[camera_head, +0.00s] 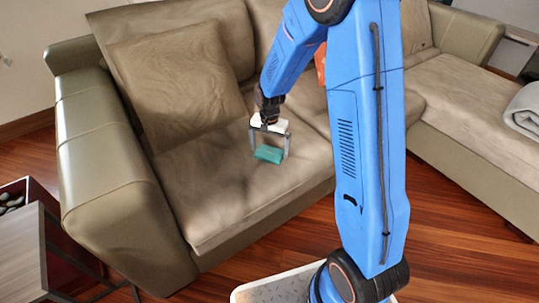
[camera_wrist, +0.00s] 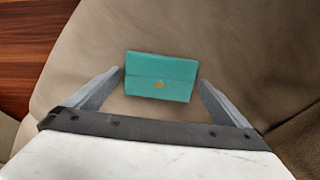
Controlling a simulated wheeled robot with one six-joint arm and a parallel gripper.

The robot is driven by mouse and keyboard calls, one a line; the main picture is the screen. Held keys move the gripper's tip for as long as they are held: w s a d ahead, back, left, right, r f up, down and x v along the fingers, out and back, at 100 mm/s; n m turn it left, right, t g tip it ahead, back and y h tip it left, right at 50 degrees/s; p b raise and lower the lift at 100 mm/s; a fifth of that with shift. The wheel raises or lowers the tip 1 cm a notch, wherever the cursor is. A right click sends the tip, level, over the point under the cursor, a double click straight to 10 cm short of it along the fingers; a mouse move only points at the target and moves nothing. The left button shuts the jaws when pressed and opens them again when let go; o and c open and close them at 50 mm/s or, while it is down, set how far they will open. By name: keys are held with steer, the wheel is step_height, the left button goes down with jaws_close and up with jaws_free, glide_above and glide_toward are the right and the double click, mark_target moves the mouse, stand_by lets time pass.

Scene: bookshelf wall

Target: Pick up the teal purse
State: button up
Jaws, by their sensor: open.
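The teal purse (camera_head: 268,154) lies on the seat cushion of the beige sofa. It is small and rectangular, with a flap and a gold clasp seen in the wrist view (camera_wrist: 160,72). My gripper (camera_head: 270,155) is open above the purse, pointing down. In the wrist view my gripper (camera_wrist: 160,83) has one finger left of the purse and one right of it, with a gap on each side. I cannot tell exactly how high the fingertips are above the cushion.
The beige sofa (camera_head: 235,195) has a loose cushion (camera_head: 180,85) against its back and an armrest on the left. An orange item (camera_head: 320,62) shows partly behind my arm. A rolled grey blanket (camera_head: 524,108) lies at right. A low table (camera_head: 20,255) stands at lower left.

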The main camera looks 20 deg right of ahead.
steer(key=shift+f, duration=0.4)
steer(key=c, duration=0.9)
steer(key=shift+r, duration=0.1)
